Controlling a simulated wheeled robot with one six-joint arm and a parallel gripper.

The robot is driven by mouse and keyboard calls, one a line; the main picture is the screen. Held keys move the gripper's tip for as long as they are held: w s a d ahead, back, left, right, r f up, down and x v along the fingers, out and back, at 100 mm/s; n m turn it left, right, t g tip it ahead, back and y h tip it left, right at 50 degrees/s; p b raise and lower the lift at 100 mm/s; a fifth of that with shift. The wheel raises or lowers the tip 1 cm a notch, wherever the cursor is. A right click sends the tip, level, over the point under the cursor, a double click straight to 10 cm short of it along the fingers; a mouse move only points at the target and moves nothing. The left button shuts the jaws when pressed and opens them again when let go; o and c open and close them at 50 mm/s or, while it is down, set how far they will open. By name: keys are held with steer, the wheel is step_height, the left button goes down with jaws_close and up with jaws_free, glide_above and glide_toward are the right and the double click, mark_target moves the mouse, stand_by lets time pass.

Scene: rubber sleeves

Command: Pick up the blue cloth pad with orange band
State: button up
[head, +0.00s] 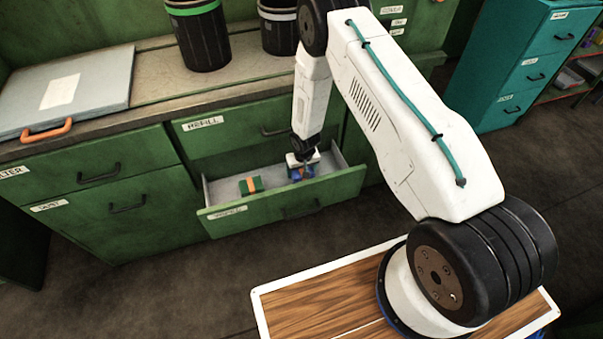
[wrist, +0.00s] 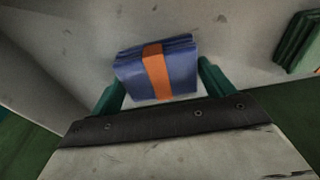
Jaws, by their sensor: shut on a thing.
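The blue cloth pad with orange band (wrist: 180,72) sits between the two green fingers of my gripper (wrist: 158,85) in the wrist view. Both fingers touch or nearly touch its sides, and the gripper is shut on it. In the head view my gripper (head: 303,170) reaches down into the open drawer (head: 335,188), and a bit of the blue pad (head: 295,176) shows under it. Whether the pad is lifted off the drawer floor is hard to tell.
A green pad with an orange band (head: 250,185) lies in the drawer to the left of my gripper. The drawer's front and side walls stand close around. A worktop (head: 160,80) with dark canisters (head: 200,38) and a grey lidded case (head: 70,88) is above.

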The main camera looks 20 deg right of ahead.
mark_target(299, 172)
step_height(299, 172, up, 6)
steer(key=shift+r, duration=0.25)
steer(key=shift+a+r, duration=0.35)
steer(key=shift+a, duration=0.2)
steer(key=a, duration=1.7)
steer(key=shift+f, duration=0.1)
